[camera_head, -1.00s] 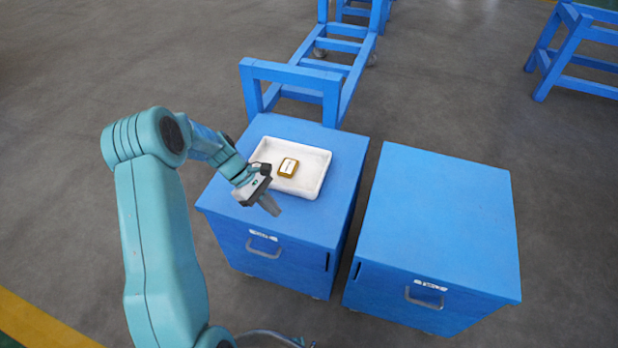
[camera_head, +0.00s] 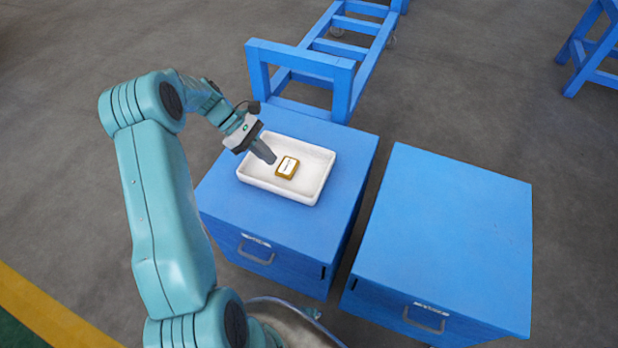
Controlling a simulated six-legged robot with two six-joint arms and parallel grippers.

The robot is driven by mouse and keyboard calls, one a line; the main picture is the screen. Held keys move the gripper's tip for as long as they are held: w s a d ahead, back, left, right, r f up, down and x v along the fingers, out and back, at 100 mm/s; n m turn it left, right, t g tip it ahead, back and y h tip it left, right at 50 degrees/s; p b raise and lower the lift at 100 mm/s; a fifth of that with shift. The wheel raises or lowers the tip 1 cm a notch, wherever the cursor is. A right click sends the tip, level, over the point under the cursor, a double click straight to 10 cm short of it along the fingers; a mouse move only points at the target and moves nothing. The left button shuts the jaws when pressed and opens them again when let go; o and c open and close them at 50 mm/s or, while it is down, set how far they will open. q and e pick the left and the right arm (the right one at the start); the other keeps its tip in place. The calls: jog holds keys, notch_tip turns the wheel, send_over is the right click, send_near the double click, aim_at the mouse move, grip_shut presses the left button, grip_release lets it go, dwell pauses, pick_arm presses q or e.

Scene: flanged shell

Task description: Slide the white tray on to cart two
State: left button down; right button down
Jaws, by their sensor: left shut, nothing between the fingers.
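The white tray (camera_head: 310,191) lies flat on the left blue cart (camera_head: 350,165), near the middle of its top. A small gold-brown box with a pale label (camera_head: 287,167) lies inside the tray. My left gripper (camera_head: 268,156) is shut and empty, its fingertips over the left part of the tray, beside the box. I cannot tell whether the fingers touch the tray. The right blue cart (camera_head: 450,235) has a bare top; its front label is too small to read surely. My right gripper is not in view.
A narrow dark gap separates the two carts. Each cart has a front handle. A blue frame trolley (camera_head: 350,65) stands right behind the left cart. Another blue frame (camera_head: 590,50) stands at the far right. Grey floor is open around them.

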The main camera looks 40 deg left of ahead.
aim_at(316, 194)
pick_arm(q)
jog(key=x, duration=1)
jog(key=shift+s+d+f, duration=0.1)
jog(key=shift+s, duration=0.15)
jog(key=shift+w+d, duration=0.25)
jog(key=shift+d, duration=0.35)
jog(key=shift+w+d, duration=0.2)
jog(key=shift+d, duration=0.45)
jog(key=shift+w+d, duration=0.1)
jog(key=shift+d, duration=0.4)
jog(key=shift+w, duration=0.15)
jog(key=shift+d, duration=0.1)
